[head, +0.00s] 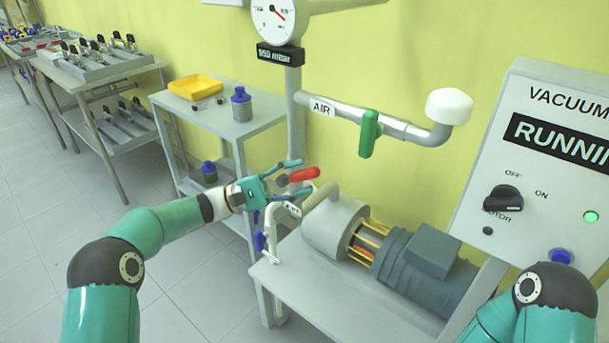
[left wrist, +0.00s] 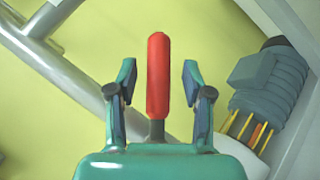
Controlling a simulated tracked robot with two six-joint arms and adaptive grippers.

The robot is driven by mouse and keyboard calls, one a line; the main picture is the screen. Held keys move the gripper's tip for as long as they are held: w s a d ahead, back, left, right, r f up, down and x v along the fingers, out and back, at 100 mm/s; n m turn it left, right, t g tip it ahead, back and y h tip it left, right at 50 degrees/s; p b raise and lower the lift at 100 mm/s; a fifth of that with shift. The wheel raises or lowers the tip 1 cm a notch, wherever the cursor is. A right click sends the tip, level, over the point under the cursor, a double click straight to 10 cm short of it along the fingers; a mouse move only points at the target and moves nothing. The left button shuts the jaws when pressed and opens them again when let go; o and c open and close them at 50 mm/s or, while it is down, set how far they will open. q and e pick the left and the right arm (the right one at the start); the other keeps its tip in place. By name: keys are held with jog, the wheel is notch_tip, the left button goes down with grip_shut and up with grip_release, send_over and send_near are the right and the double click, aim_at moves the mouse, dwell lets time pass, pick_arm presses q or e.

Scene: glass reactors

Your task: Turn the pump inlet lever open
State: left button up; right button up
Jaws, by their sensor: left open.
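The pump inlet lever (head: 304,174) has a red handle and sits on the pipe at the pump's inlet, left of the pump (head: 335,228). My left gripper (head: 296,178) is open at the lever. In the left wrist view the red lever (left wrist: 158,75) stands between the two spread fingers of the gripper (left wrist: 158,85), with a visible gap on each side. The lever's grey stem runs down behind the gripper's palm. Of my right arm only a link shows at the lower right; its gripper is out of view.
A green-handled air valve (head: 369,133) hangs on the pipe above the pump. The vacuum control box (head: 540,190) stands at the right and reads RUNNING. A small grey table (head: 262,118) with a yellow tray (head: 195,87) and a bottle (head: 241,104) is behind my left gripper.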

pick_arm(q)
jog(key=v, duration=1)
jog(key=shift+f, duration=0.1)
jog(key=shift+c, duration=0.2)
